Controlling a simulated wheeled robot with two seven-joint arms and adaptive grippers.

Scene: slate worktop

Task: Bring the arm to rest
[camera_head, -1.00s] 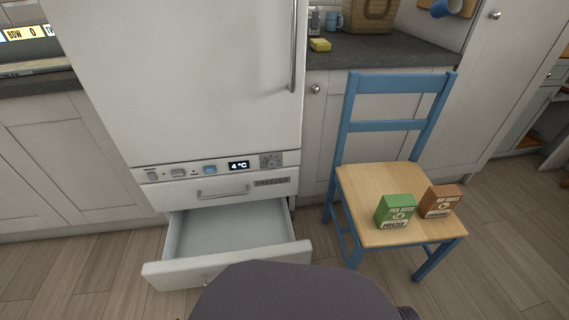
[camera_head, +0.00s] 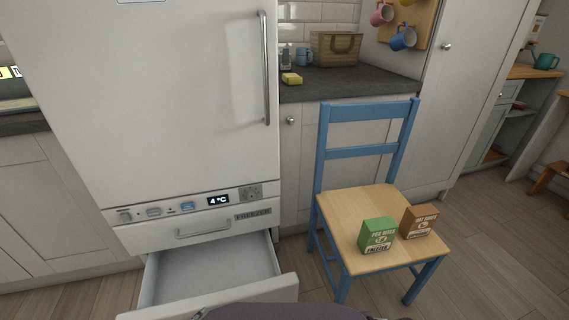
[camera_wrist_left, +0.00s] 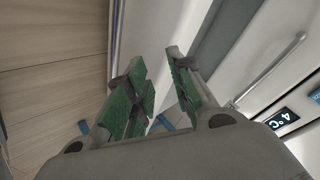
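My left gripper (camera_wrist_left: 156,62) shows in the left wrist view. Its two green-padded fingers are apart with nothing between them, beside the fridge-freezer front. Neither gripper shows in the head view, and my right gripper is in no view. The open, empty freezer drawer (camera_head: 212,273) sticks out at the bottom of the fridge-freezer (camera_head: 150,110). On the wooden seat of the blue chair (camera_head: 345,207) stand a green box (camera_head: 377,236) and a brown box (camera_head: 419,221), side by side.
A worktop (camera_head: 350,83) with a yellow sponge (camera_head: 292,78) and a basket (camera_head: 335,48) lies behind the chair. Mugs (camera_head: 403,38) hang at the upper right. The floor (camera_head: 480,250) right of the chair is clear. The drawer juts out low in front.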

